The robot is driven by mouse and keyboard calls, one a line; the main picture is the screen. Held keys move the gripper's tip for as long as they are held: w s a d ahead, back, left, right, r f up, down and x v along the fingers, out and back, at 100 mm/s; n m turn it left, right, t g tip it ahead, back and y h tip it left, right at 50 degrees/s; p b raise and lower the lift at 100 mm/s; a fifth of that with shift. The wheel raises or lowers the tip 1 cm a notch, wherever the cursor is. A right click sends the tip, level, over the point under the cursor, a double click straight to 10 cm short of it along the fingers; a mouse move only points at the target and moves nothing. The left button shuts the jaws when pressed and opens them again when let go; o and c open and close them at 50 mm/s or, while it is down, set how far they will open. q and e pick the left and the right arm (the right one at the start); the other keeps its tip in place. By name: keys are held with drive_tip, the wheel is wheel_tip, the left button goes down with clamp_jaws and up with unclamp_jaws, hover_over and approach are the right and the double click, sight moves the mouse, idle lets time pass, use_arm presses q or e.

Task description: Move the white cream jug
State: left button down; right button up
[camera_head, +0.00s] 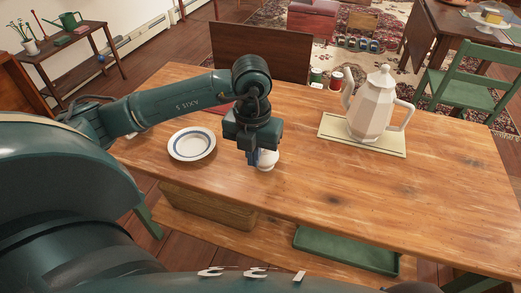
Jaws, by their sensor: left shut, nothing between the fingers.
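A small white object (268,160), likely the white cream jug, stands on the wooden table (330,190) near its front edge. My left gripper (254,158) comes down over its left side and hides part of it. The gripper is shut with nothing held; I cannot tell whether it touches the white object. My right gripper is not in view.
A white plate with a blue ring (191,144) lies left of the gripper. A tall cream pot (372,105) stands on a pale mat (335,128) to the right. The table's right front is clear.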

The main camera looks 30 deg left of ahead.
use_arm(q)
wheel_tip(320, 180, down, 8)
drive_tip(key=shift+s+r, duration=0.1)
drive_tip(key=shift+r, duration=0.05)
drive_tip(key=w, duration=0.2)
drive_tip(key=shift+w+a+r, duration=0.1)
drive_tip(key=shift+w+a, duration=0.15)
drive_tip(key=shift+w, duration=0.05)
drive_tip(key=shift+w+a, duration=0.15)
drive_tip(key=shift+w, duration=0.6)
drive_tip(key=shift+a, duration=0.15)
